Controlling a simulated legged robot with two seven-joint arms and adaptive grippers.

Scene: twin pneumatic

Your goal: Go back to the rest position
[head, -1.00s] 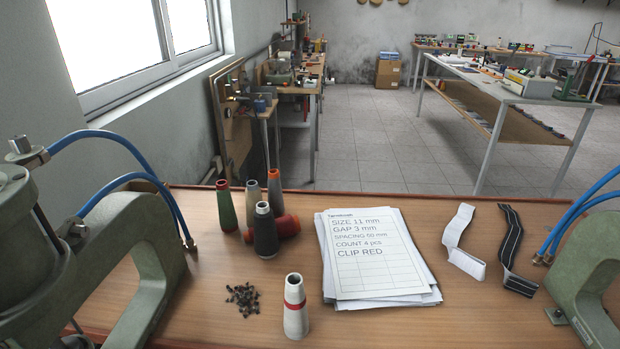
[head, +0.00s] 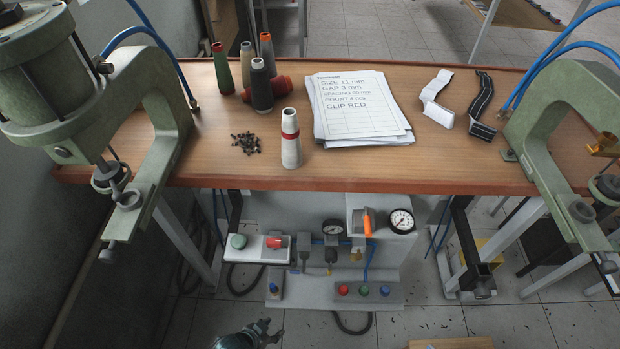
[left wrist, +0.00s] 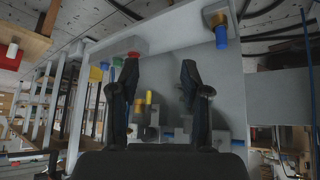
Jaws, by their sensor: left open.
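My left gripper (head: 262,333) shows at the bottom edge of the head view, low in front of the bench and below the tabletop. In the left wrist view its two dark fingers (left wrist: 152,90) stand apart with nothing between them. Beyond them is the pale control panel, with a red button (left wrist: 133,54) and a blue knob (left wrist: 221,36). My right gripper is in neither view.
The wooden tabletop (head: 380,172) holds thread cones, printed sheets (head: 358,105) and two elastic strips. Green presses (head: 160,120) stand at both ends. Below are a red knob (head: 275,242), gauges (head: 402,220) and a button box (head: 364,291). The floor in front looks mostly open.

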